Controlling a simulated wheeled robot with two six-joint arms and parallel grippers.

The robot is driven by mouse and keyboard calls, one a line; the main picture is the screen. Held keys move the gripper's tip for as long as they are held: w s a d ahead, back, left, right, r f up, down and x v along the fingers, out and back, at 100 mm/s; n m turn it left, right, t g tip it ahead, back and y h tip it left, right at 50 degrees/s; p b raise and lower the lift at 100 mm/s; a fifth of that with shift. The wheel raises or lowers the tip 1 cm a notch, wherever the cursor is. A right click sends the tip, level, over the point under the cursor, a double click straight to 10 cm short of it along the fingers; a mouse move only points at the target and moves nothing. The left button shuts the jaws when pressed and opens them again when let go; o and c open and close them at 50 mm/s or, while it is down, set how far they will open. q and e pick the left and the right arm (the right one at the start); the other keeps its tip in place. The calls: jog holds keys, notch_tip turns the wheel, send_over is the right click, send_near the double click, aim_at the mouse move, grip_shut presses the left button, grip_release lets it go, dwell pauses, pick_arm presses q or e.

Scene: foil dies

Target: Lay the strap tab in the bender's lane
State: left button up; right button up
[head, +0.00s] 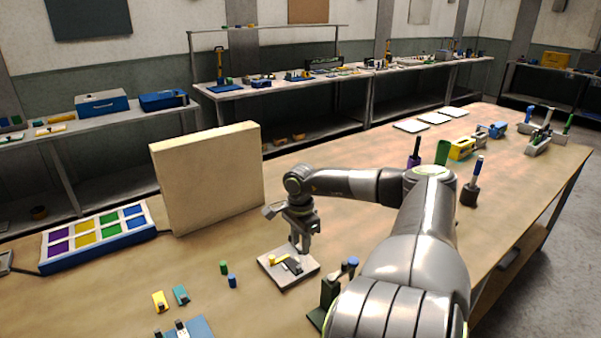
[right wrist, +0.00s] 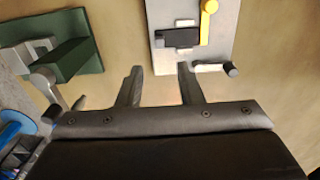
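A pale square plate (head: 272,261) with a yellow lever and a dark block lies on the bench; it looks like the bender. In the right wrist view the plate (right wrist: 222,45) is at the top, with the yellow lever (right wrist: 208,22), the dark block (right wrist: 179,38) and small pale pieces beside that block. I cannot tell for certain which piece is the strap tab, or where the lane runs. My right gripper (head: 302,250) points down close above the plate. In the wrist view its fingers (right wrist: 160,72) are apart with nothing between them. My left gripper is out of view.
A green fixture with a lever (head: 328,292) stands right of the plate. Green and blue pegs (head: 232,281), yellow and teal pieces (head: 181,294) and a blue tray (head: 201,328) lie left. A beige panel (head: 208,178) and a coloured-pad box (head: 98,238) stand behind.

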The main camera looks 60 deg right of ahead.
notch_tip(320, 180, up, 5)
jog(key=shift+f, duration=0.1)
dwell(0.3)
dwell(0.6)
